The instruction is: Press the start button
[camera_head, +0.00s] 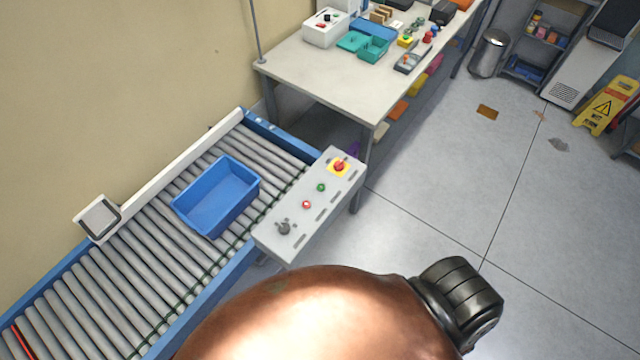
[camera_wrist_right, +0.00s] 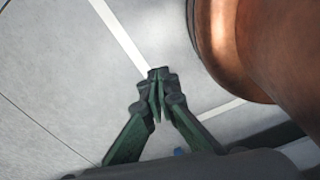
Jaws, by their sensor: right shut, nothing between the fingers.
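The control panel (camera_head: 310,207) is a light grey slanted box at the conveyor's near side. On it is a green button (camera_head: 321,187), with a smaller red button (camera_head: 306,205) beside it. A large red mushroom button on a yellow square (camera_head: 339,167) is at the far end, and a dark knob (camera_head: 284,228) at the near end. I cannot read any labels. My right gripper (camera_wrist_right: 158,82) shows only in the wrist view, shut and empty above grey floor; no button shows there. My left gripper is in neither view.
An empty blue crate (camera_head: 214,199) sits on the roller conveyor (camera_head: 130,262) next to the panel. A worktable (camera_head: 325,78) with bins and tools stands behind it. My copper-coloured arm covers the bottom middle. Floor (camera_head: 430,190) to the right is mostly clear; a yellow wet-floor sign (camera_head: 606,105) stands there.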

